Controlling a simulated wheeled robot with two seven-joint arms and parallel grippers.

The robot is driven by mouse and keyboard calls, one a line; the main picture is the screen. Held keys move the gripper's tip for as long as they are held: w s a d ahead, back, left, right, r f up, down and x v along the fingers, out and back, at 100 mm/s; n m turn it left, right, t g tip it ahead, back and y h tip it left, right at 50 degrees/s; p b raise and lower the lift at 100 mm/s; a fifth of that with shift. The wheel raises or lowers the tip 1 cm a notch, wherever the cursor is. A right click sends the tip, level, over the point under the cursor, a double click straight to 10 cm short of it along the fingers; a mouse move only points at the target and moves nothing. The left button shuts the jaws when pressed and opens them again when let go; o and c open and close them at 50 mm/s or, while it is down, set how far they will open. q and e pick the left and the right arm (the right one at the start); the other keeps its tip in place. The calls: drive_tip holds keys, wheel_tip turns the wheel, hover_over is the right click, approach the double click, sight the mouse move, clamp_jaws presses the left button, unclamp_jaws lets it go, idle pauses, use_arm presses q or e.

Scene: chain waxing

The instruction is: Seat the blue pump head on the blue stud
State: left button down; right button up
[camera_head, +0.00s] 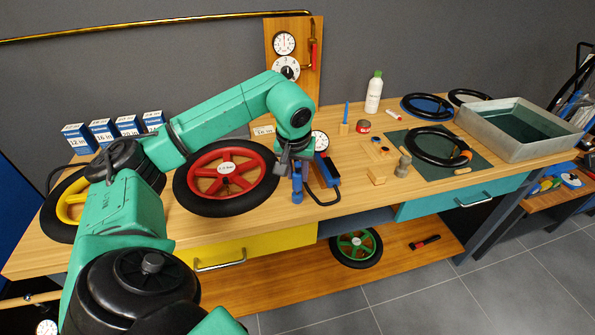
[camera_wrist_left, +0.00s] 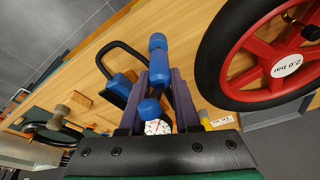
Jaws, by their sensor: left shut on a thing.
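My left gripper (camera_head: 297,178) is shut on the blue pump head (camera_head: 297,196), above the front of the workbench, just right of the red wheel. In the left wrist view the blue pump head (camera_wrist_left: 158,62) sticks out past the fingertips (camera_wrist_left: 160,85), with a rounded blue end (camera_wrist_left: 148,108) between the fingers. A blue pump body (camera_head: 326,170) with a black hose stands close on the right, with a round gauge (camera_head: 319,142) behind it. A thin blue upright peg (camera_head: 346,112) stands on a small wooden block further back; I cannot tell if it is the blue stud. My right gripper is out of view.
A gauge board (camera_head: 292,85) rises behind. Wooden blocks (camera_head: 377,175), a red tin (camera_head: 363,127), a white bottle (camera_head: 374,93), a dark green mat (camera_head: 480,160) and a metal tray (camera_head: 515,150) lie to the right.

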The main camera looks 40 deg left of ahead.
use_arm(q)
drive_tip(key=shift+f+b, duration=0.6)
drive_tip(key=shift+f, duration=0.45)
idle(0.7)
drive_tip(key=c, duration=0.5)
unclamp_jaws()
drive_tip(key=shift+c, duration=0.2)
drive_tip(key=shift+r, duration=0.1)
drive_tip(key=v, duration=1.1)
drive_tip(key=shift+d, duration=0.15)
drive_tip(key=p+v, duration=0.1)
drive_tip(key=v, duration=0.2)
drive_tip(key=shift+s+r, duration=0.15)
drive_tip(key=shift+r, duration=0.05)
